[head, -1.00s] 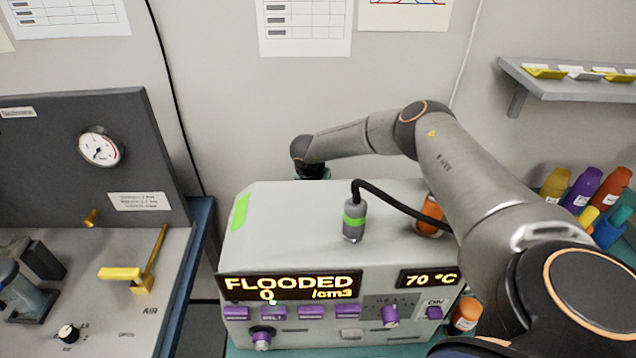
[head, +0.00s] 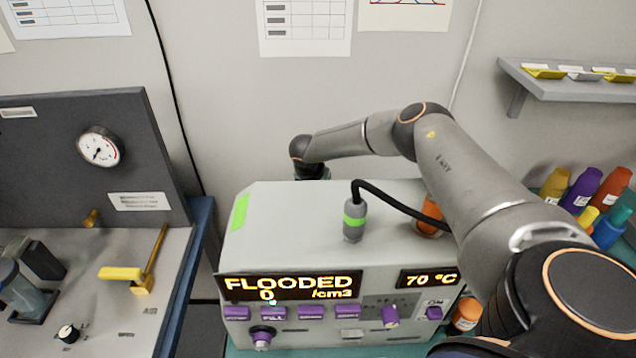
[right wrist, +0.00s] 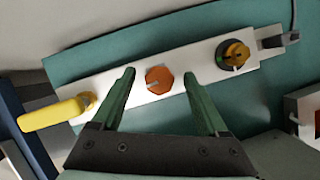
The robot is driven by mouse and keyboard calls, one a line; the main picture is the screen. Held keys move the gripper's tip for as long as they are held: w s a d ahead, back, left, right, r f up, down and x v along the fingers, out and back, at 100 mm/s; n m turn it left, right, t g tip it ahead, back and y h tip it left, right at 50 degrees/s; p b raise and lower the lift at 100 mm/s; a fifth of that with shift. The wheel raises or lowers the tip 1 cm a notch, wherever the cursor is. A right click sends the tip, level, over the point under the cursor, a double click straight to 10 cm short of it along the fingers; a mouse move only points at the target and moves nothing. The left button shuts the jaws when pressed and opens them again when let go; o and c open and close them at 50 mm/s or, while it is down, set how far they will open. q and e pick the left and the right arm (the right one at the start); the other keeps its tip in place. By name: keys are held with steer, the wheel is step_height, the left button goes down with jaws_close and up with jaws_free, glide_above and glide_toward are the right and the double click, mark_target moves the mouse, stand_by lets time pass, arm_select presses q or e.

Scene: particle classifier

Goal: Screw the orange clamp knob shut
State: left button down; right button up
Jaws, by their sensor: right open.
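The orange knob (right wrist: 159,80) shows in the right wrist view on a white strip (right wrist: 140,93). It looks octagonal with a light slot-like mark on its edge. My right gripper (right wrist: 159,75) is open, its two green fingers on either side of the knob; I cannot tell whether they touch it or how far above they are. In the head view my right arm reaches behind the grey instrument, which hides the gripper and this knob. My left gripper is not in view.
The grey instrument (head: 290,225) reads FLOODED, with a black cable on top. Coloured bottles (head: 583,190) stand at right; a dark panel with a gauge (head: 99,147) stands left.

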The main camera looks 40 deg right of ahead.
steer(key=b+v, duration=0.1)
steer(key=v, duration=1.1)
steer(key=shift+r, duration=0.25)
